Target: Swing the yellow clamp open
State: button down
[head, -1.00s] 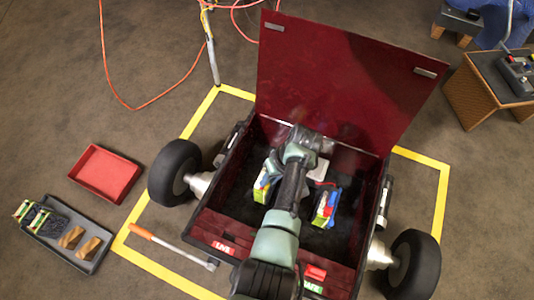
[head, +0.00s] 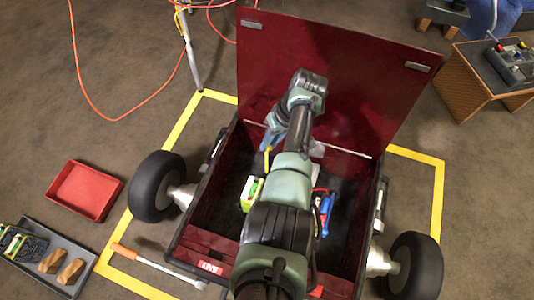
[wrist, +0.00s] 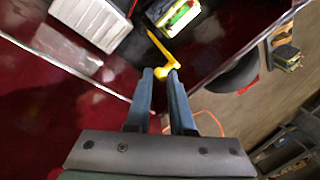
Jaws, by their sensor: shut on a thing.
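The yellow clamp (wrist: 165,62) shows in the wrist view as a lever with a rounded end. That end sits between the two blue fingertips of my gripper (wrist: 161,73), which is shut on it. The lever's thin arm runs up and left beside a green-and-white battery (wrist: 180,14). In the head view a bit of the yellow clamp (head: 267,155) shows below my gripper (head: 271,140), near the back wall of the dark red box. The battery (head: 251,191) also shows there, left of my arm. My arm hides much of the box's inside.
The box's red lid (head: 330,75) stands open close behind my wrist. A blue-sided battery (head: 325,214) is right of my arm. A white block (wrist: 92,20) lies inside the box. A red tray (head: 85,190) and an orange-handled bar (head: 122,251) lie on the floor at left.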

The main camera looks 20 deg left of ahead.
jog(key=w+f+b, duration=0.1)
jog(key=b, duration=0.2)
jog(key=w+f+b, duration=0.1)
jog(key=w+b, duration=0.1)
jog(key=b, duration=0.1)
jog(key=w+f+b, duration=0.1)
jog(key=b, duration=0.2)
jog(key=shift+w+d, duration=0.3)
jog(key=shift+w, duration=0.1)
jog(key=c, duration=1.6)
grip_release()
jog(key=shift+w+r, duration=0.1)
jog(key=shift+r, duration=0.1)
jog(key=c, duration=0.8)
grip_release()
jog(key=shift+r, duration=0.1)
jog(key=shift+a, duration=0.1)
jog(key=shift+r, duration=0.1)
jog(key=p+v, duration=0.7)
jog(key=v, duration=0.5)
jog(key=shift+r, duration=0.4)
